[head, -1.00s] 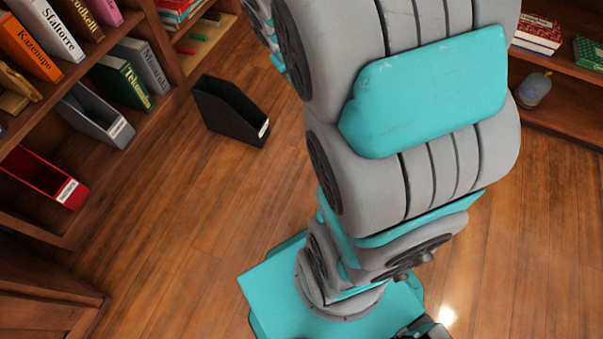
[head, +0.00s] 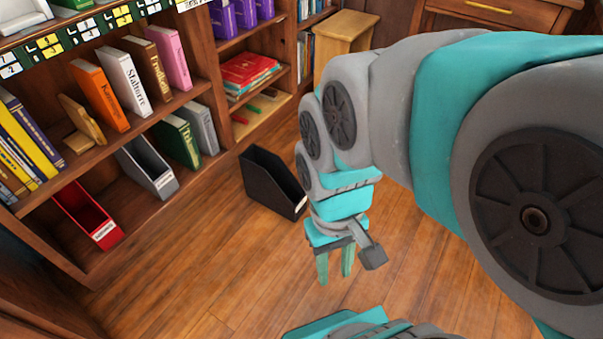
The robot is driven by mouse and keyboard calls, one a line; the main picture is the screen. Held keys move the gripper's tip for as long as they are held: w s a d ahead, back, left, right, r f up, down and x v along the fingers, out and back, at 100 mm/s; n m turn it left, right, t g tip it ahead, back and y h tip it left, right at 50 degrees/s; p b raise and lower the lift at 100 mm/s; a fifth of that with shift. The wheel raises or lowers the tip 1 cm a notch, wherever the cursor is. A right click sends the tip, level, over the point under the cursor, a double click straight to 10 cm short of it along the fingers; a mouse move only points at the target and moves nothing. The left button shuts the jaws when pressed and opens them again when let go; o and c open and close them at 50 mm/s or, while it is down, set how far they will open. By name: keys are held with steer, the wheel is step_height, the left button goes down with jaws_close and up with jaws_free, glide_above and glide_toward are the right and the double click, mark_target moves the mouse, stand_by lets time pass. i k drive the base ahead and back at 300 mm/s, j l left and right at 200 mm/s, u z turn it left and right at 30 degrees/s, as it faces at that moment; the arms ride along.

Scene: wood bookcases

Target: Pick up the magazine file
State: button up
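A black magazine file (head: 272,186) stands on the wood floor in front of the bookcase, its open top facing up and a small white label low on its right end. A red magazine file (head: 88,217) and a grey magazine file (head: 147,167) sit on the lowest shelf at the left. My gripper (head: 334,277) points down over the floor, to the right of and nearer than the black file. Its two greenish fingers are apart with nothing between them. It does not touch the black file.
The bookcase (head: 190,98) runs along the left and back with books on its shelves. A small wooden stool or cabinet (head: 345,35) stands at the back, near a drawer unit (head: 495,12). The floor (head: 215,265) around the black file is mostly clear.

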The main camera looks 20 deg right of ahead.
mark_target(73, 198)
steer(key=i+j+u, duration=0.2)
steer(key=i+j, duration=1.05)
